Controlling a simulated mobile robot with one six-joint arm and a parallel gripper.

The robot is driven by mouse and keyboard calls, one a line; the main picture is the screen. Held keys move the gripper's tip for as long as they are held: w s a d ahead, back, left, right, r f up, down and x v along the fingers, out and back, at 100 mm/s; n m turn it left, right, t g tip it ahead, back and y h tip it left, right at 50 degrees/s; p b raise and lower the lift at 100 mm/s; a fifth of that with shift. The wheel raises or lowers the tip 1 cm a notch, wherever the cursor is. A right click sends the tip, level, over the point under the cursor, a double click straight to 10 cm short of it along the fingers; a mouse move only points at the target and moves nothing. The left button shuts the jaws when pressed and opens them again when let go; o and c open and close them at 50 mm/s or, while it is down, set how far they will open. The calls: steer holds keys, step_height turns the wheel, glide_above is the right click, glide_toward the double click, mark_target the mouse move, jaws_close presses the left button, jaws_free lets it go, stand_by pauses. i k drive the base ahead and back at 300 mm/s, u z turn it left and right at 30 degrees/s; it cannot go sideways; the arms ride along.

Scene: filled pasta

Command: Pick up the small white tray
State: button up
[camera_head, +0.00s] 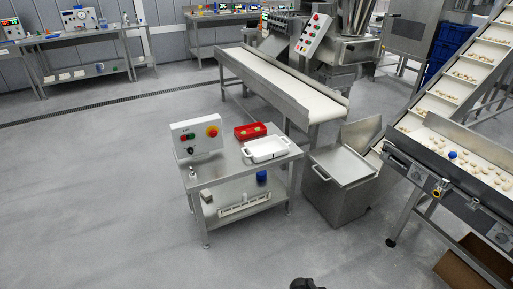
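The small white tray (266,157) lies on the right part of the top of a small steel table (222,172), near the middle of the view. It is shallow, with a raised rim, and looks empty. It sits just in front of a red tray (250,131). A small dark part, probably of my own arm, shows at the bottom edge, far from the white tray. No gripper fingers can be seen.
A control box (196,139) with a red button stands left on the table. A steel bin (341,181) stands close to its right. Conveyors lie behind (284,84) and right (460,153). An open carton (474,262) is lower right. The floor in front and left is clear.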

mark_target(261, 150)
steer(key=u, duration=0.85)
steer(key=i, duration=1.05)
steer(key=u, duration=0.45)
